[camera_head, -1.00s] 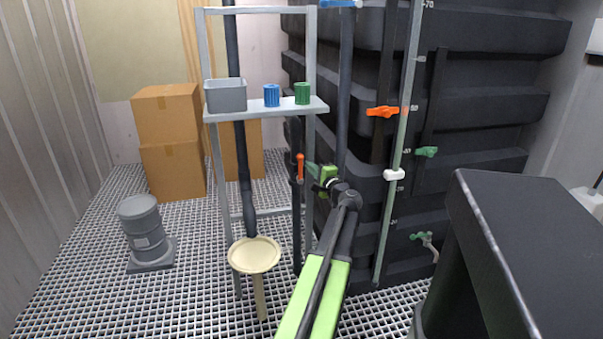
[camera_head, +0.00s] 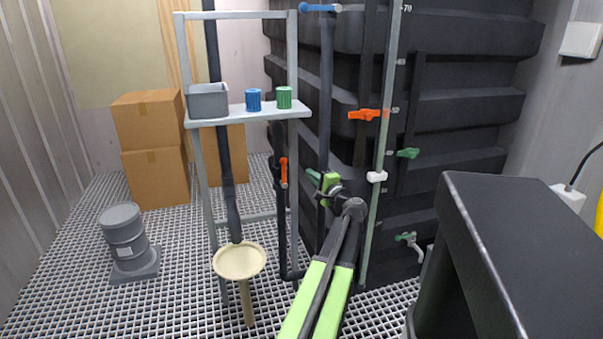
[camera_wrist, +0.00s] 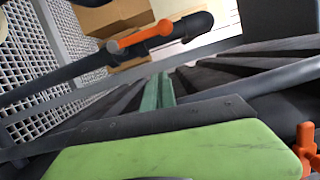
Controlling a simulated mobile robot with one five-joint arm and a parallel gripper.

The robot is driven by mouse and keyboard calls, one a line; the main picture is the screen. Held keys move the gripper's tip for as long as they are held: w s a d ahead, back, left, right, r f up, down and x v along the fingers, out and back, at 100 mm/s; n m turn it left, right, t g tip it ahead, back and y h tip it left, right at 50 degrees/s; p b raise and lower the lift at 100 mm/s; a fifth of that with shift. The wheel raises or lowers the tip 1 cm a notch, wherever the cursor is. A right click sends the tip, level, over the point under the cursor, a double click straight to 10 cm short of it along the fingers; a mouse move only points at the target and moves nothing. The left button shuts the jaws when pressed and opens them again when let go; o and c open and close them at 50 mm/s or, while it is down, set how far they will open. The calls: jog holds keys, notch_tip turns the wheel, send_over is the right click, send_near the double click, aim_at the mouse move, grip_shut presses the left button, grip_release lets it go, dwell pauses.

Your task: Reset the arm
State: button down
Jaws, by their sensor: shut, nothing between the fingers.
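My arm reaches forward from the bottom of the head view, with light green links and a dark wrist. My gripper (camera_head: 317,179) is at its end, in front of the shelf frame's right post and the dark ribbed tank (camera_head: 450,75). It is small there and partly hidden by the wrist. In the wrist view my gripper's teal fingers (camera_wrist: 158,92) lie together, with nothing seen between them. The green gripper body fills the bottom. An orange valve handle (camera_head: 283,172) on a dark pipe is just left of the gripper. An orange handle also shows beyond the fingers in the wrist view (camera_wrist: 142,36).
A grey shelf (camera_head: 222,118) holds a grey bin (camera_head: 208,101), a blue cap (camera_head: 253,100) and a green cap (camera_head: 284,98). A cream funnel (camera_head: 239,262) stands left of my arm. Cardboard boxes (camera_head: 155,180) and a grey drum (camera_head: 125,236) are behind. Open grating lies at left.

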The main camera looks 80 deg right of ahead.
jog(key=v, duration=0.5)
jog(key=shift+a, duration=0.2)
